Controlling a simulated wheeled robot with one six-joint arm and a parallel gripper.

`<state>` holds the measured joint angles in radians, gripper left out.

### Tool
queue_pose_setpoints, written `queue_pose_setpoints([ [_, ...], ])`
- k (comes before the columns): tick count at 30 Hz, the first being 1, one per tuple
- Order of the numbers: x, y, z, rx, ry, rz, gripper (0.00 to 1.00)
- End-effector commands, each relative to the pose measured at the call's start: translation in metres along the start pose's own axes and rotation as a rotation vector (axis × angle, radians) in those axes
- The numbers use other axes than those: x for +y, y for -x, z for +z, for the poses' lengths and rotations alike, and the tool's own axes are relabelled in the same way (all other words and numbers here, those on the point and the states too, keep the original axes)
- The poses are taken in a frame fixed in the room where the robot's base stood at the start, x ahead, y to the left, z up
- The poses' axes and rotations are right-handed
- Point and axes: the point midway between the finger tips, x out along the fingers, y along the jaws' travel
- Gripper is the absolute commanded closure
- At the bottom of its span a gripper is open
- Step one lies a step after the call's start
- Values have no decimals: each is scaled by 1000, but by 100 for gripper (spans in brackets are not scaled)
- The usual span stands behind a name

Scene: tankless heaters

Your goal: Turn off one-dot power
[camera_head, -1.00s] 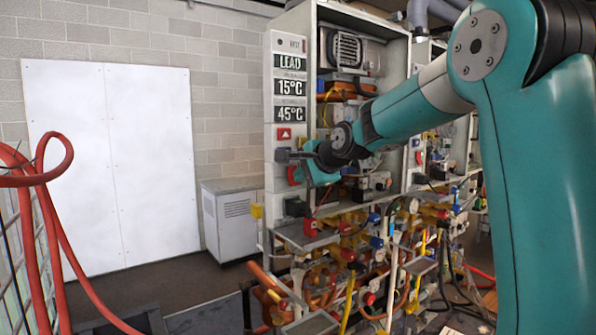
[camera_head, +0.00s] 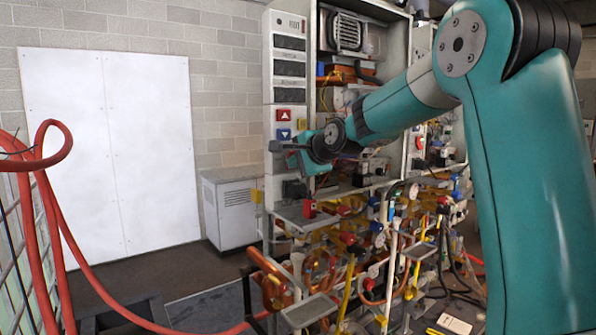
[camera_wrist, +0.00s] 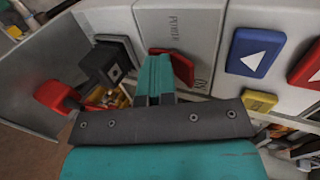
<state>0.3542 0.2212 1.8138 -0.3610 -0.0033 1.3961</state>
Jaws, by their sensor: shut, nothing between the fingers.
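The red power switch (camera_wrist: 182,66) sits in a white panel in the wrist view, between the printed words POWER and ON. My gripper (camera_wrist: 153,62) is shut and empty, its teal fingertips at the switch's left part and partly covering it. I cannot tell whether they touch it. In the head view my gripper (camera_head: 280,146) is at the front of the tall heater's control panel (camera_head: 268,80), just below its arrow buttons, and the switch is hidden. The panel's three displays (camera_head: 290,69) are dark. I cannot make out any dot marking.
A blue arrow button (camera_wrist: 256,50), a red arrow button (camera_wrist: 306,66) and a yellow button (camera_wrist: 259,101) lie right of the switch. A black block (camera_wrist: 107,64) and a red knob (camera_wrist: 56,96) stick out at left. Pipes and valves (camera_head: 340,250) crowd below the panel.

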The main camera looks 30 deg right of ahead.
Motion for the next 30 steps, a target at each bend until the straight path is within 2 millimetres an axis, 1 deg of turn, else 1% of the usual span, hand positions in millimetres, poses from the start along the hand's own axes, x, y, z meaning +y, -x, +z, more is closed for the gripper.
queue_pose_setpoints([
  [8,-2,0,0,1,0,4,100],
  [18,-20,7,0,2,2,-7,100],
  [30,-22,10,0,1,3,-9,100],
])
